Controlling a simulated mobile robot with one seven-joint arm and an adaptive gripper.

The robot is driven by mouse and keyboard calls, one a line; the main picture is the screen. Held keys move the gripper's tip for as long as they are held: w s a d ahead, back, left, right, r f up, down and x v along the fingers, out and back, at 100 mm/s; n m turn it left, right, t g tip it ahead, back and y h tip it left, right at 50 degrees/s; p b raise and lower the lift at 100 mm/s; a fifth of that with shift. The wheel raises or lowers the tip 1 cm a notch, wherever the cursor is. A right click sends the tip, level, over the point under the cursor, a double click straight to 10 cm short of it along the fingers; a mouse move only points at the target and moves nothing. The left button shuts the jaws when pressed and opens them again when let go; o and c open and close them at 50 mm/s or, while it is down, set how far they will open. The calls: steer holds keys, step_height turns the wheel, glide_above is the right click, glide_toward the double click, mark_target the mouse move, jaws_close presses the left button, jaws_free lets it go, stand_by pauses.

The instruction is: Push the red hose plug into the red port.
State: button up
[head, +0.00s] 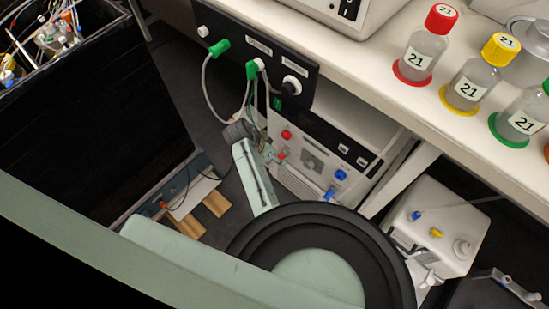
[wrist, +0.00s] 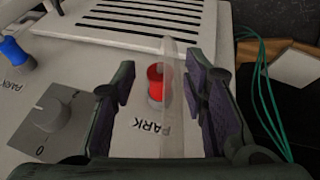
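The red hose plug (wrist: 155,86) stands at a mark reading PARK in the wrist view, with a translucent hose-like strip in front of it. In the head view the plug (head: 281,156) shows small beside my gripper (head: 271,152). My gripper (wrist: 160,75) is open, with one dark finger on each side of the plug and visible gaps to both. A red fitting, apparently the red port (head: 286,134), is on the front panel just above the plug in the head view. I cannot make out the port in the wrist view.
A grey knob (wrist: 48,115) and a blue plug (wrist: 16,54) lie left of my gripper. A blue fitting (head: 340,174) is on the same front panel. Green cables hang from the black panel (head: 290,68) above my arm. Bottles stand on the bench (head: 400,105).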

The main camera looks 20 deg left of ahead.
jaws_close()
steer(key=shift+s, duration=0.1)
stand_by(0.4)
steer(key=shift+s+a+p, duration=0.25)
steer(key=shift+s+p, duration=0.2)
steer(key=shift+s, duration=0.15)
steer(key=shift+s+a, duration=0.1)
steer(key=shift+s, duration=0.1)
steer(key=shift+s+a+p, duration=0.1)
steer(key=shift+s+p, duration=0.25)
steer(key=shift+p, duration=0.05)
steer(key=shift+s+a, duration=0.1)
steer(key=shift+s, duration=0.1)
steer(key=s, duration=0.1)
steer(key=s+a+p, duration=0.1)
steer(key=shift+s, duration=0.3)
steer(key=shift+r, duration=0.1)
stand_by(0.4)
